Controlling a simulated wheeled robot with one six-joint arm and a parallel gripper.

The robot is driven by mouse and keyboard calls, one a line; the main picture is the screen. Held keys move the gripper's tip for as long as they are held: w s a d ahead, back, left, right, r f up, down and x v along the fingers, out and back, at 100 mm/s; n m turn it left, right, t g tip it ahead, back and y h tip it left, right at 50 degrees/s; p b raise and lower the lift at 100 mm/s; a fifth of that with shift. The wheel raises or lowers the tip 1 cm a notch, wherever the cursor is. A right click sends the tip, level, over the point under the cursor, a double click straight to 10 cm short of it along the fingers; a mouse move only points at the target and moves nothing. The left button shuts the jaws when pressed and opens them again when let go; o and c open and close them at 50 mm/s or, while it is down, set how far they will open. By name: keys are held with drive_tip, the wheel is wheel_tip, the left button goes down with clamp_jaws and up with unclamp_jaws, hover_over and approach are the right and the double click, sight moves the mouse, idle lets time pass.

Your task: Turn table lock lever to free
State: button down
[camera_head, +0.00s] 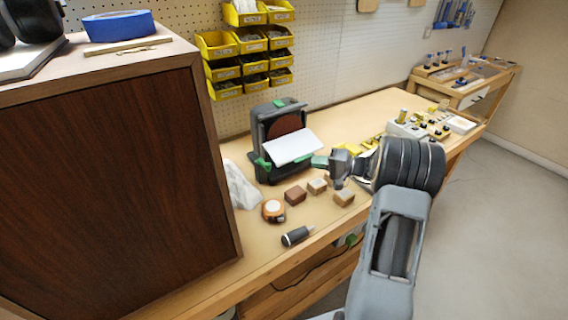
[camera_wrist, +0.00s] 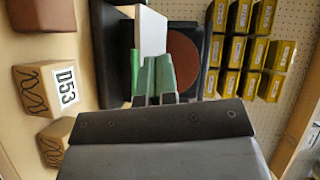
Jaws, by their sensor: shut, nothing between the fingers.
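The disc sander (camera_head: 268,128) stands on the bench with a dark housing and a reddish-brown disc (camera_wrist: 183,60). Its white, tilted table (camera_head: 292,147) is in front of the disc and also shows in the wrist view (camera_wrist: 151,35). A green part (camera_head: 262,163) shows at the table's left side, and a thin green strip (camera_wrist: 134,65) shows beyond my fingers; I cannot tell which one is the lock lever. My gripper (camera_head: 320,161) is shut and empty at the table's right edge. Its green fingers (camera_wrist: 155,78) point at the sander; contact is unclear.
Wooden blocks (camera_head: 317,186), a tape measure (camera_head: 273,210) and a dark cylindrical tool (camera_head: 297,236) lie in front of the sander. A large brown cabinet (camera_head: 110,185) stands at left. Yellow bins (camera_head: 226,69) hang behind. A white device (camera_head: 408,129) sits farther right.

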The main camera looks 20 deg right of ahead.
drive_tip(key=p, duration=0.2)
approach(264, 163)
drive_tip(key=w+r, duration=0.2)
drive_tip(key=w, duration=0.1)
drive_tip(key=shift+s+a+f+p, duration=0.15)
drive_tip(key=shift+a+f, duration=0.05)
drive_tip(key=shift+a, duration=0.35)
drive_tip(key=shift+s+a+f+p, duration=0.15)
drive_tip(key=shift+a+p, duration=0.05)
drive_tip(key=shift+a, duration=0.4)
drive_tip(key=shift+s+a+f+p, duration=0.15)
drive_tip(key=shift+a+f, duration=0.05)
drive_tip(key=shift+a, duration=0.35)
drive_tip(key=shift+d+f+b, duration=0.1)
drive_tip(key=shift+f+b, duration=0.05)
drive_tip(key=shift+b, duration=0.4)
